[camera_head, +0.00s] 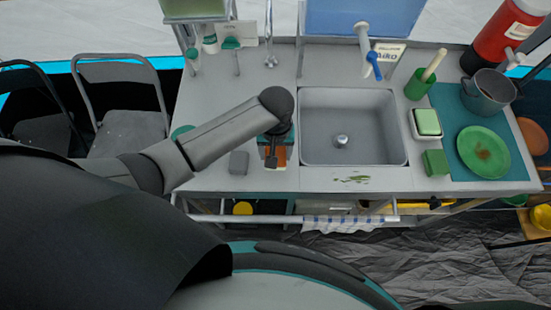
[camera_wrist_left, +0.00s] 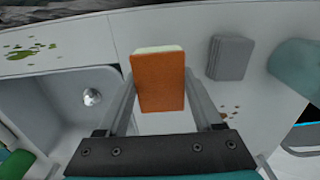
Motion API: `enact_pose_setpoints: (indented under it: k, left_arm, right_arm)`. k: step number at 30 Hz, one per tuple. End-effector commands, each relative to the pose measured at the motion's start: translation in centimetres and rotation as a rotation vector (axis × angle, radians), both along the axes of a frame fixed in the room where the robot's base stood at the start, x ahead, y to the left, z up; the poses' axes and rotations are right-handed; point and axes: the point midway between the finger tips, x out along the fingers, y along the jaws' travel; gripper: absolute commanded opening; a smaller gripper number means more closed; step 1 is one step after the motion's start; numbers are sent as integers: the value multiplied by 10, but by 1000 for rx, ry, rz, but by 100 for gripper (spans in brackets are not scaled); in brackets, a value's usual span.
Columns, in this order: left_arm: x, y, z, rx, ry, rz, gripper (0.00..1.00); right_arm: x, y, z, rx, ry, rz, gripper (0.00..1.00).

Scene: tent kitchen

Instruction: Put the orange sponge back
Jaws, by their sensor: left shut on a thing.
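The orange sponge (camera_wrist_left: 158,84) has a pale layer along one edge. It is between the two fingers of my left gripper (camera_wrist_left: 160,72), which is shut on it. In the head view a strip of the orange sponge (camera_head: 280,158) shows below my left gripper (camera_head: 272,160), over the counter just left of the sink. My wrist hides part of it there. I cannot tell whether the sponge touches the counter. My right gripper is not in view.
A grey block (camera_head: 239,163) lies left of the sponge. The sink (camera_head: 350,125) is on the right. Beyond it are a soap dish (camera_head: 414,130) holding a green block, another green block (camera_head: 436,162), a green plate (camera_head: 483,152) and a pot (camera_head: 488,92).

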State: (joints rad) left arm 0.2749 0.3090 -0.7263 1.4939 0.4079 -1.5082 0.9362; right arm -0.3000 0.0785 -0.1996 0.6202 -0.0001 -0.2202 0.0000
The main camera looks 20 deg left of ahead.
Motion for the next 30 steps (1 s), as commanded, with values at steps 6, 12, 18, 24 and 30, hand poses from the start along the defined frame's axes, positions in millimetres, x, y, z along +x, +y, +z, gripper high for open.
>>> enact_pose_setpoints:
  k: [6,12,18,24,30]
  left_arm:
    - [0,0,-27,2,2,0,15]
    - [1,0,-39,0,-2,0,15]
    - [0,0,-38,0,-2,0,15]
    - [0,0,-42,0,-1,0,73]
    - [0,0,-42,0,0,0,96]
  right_arm:
    - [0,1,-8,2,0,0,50]
    - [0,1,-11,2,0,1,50]
    - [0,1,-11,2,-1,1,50]
    - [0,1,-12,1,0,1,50]
    - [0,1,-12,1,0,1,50]
